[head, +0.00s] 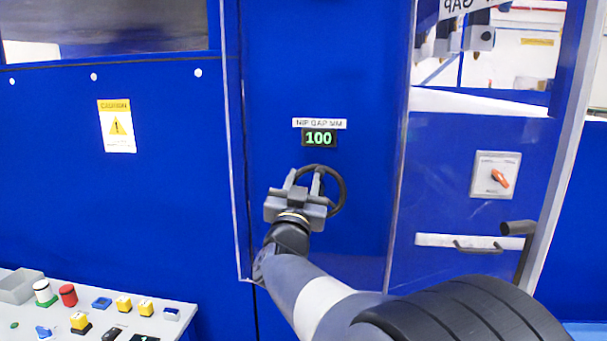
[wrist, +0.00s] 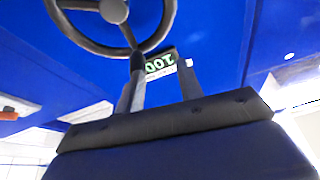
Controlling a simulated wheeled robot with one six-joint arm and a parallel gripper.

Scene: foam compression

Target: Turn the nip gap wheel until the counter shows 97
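The nip gap wheel (head: 342,188) is a dark handwheel on the blue panel, partly hidden behind my gripper (head: 304,174) in the head view. The counter (head: 319,138) above it shows 100 in green digits. In the wrist view the wheel (wrist: 113,11) fills the top, with its hub and spokes showing. The counter (wrist: 160,64) appears upside down between the fingers of my gripper (wrist: 161,57). The fingers are apart with nothing seen held between them. The left finger's tip overlaps the lower rim; whether it touches cannot be told.
A white label (head: 319,123) sits above the counter. A control desk (head: 190,305) with several buttons stands at the lower left. A rotary switch (head: 496,175) and a door handle (head: 478,247) are at the right. The panel around the wheel is flat.

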